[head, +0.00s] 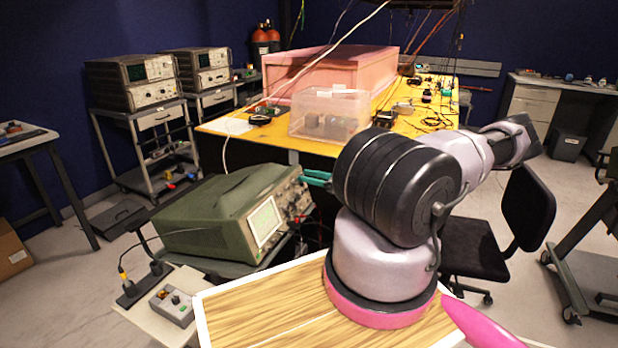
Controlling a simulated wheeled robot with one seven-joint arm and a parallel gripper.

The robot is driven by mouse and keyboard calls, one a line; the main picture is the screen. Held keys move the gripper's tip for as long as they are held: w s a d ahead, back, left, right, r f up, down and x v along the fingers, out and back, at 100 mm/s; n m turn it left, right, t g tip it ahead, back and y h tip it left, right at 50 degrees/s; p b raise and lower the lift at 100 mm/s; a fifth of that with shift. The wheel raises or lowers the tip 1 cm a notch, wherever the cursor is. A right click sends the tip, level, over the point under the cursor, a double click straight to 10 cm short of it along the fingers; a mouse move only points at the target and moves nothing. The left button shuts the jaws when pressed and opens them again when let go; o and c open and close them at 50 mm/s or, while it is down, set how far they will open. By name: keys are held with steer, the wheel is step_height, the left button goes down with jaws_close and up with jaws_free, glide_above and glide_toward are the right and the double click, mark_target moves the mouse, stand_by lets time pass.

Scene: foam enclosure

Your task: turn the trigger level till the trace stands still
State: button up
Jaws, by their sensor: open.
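A green oscilloscope (205,212) stands on a cart at the left of my arm. Its lit screen (265,220) faces right and towards me; the trace on it is too small to make out. Its knob panel (293,197) is to the right of the screen, and the separate knobs, the trigger level among them, cannot be told apart. My gripper (304,178) shows as teal fingers by the upper right of the panel. It is open, with nothing seen in it. Whether a finger touches a knob cannot be told. My arm hides the rest of the gripper.
A small grey box with knobs (172,305) and cables lie on the cart's front. A yellow bench (262,137) with a clear plastic bin (327,115) and a pink foam box (340,72) stands behind. A black chair (490,245) is at the right.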

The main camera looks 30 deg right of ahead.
jaws_close()
steer(key=shift+n, duration=0.3)
steer(key=shift+w+d+r+n+g+y, duration=0.15)
steer(key=shift+n+g, duration=0.75)
steer(key=shift+n, duration=1.85)
steer(key=shift+w+d+r+n+g+y, duration=0.15)
steer(key=shift+n+g, duration=0.75)
steer(key=shift+n, duration=1.8)
steer(key=shift+w+n+g+y, duration=0.15)
steer(key=shift+n+g, duration=0.75)
steer(key=shift+n, duration=1.85)
steer(key=shift+s, duration=0.15)
